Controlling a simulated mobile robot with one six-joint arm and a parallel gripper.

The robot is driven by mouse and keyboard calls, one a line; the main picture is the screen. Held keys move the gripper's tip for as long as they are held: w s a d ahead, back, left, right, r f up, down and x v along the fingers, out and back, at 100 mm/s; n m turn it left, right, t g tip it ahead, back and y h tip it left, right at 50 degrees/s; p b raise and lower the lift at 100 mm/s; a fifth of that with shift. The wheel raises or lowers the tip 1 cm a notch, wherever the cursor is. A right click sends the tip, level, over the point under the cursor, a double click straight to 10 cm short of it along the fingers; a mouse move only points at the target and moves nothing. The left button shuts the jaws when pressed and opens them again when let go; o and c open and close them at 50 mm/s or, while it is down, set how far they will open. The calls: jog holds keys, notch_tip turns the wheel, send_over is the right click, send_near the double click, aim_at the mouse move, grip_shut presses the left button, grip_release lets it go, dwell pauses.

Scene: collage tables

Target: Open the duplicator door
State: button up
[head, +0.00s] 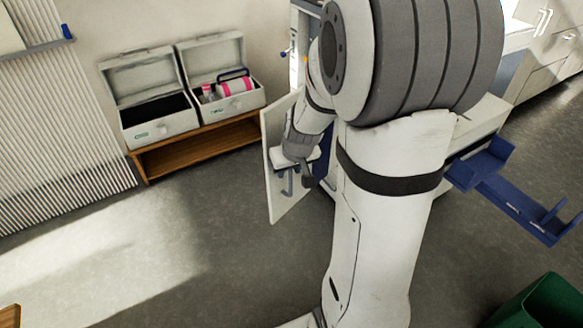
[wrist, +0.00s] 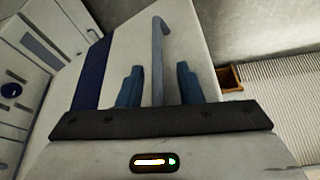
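The duplicator door (head: 278,200) is a white upright panel left of my arm in the head view. It stands out at an angle from the machine, with dark blue showing behind it. The door also fills the middle of the wrist view (wrist: 187,40). Its grey-blue bar handle (wrist: 158,50) runs between the two blue fingers of my gripper (wrist: 158,75). The fingers are apart, with a gap visible on each side of the handle. In the head view, my gripper (head: 297,170) is at the door's face, and my arm hides much of the machine.
A wooden bench (head: 200,147) with two open white cases stands against the wall at left. A blue tray (head: 510,200) juts out at right, and a green bin (head: 550,303) is at bottom right. Grey floor (head: 210,235) left of the door is clear.

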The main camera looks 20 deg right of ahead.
jog(key=p+v, duration=0.2)
jog(key=v, duration=0.5)
jog(key=shift+s+r, duration=0.2)
jog(key=shift+r, duration=0.15)
jog(key=s+a+r+g+p, duration=0.1)
jog(key=s+a+r+p, duration=0.3)
jog(key=s+r+p, duration=0.3)
jog(key=s+a+r+p, duration=0.3)
jog(key=s+r+p, duration=0.4)
jog(key=r, duration=0.8)
jog(key=p, duration=0.3)
jog(key=shift+s+a+g, duration=0.3)
jog(key=shift+a+g, duration=0.05)
jog(key=shift+g, duration=0.05)
jog(key=shift+d, duration=0.1)
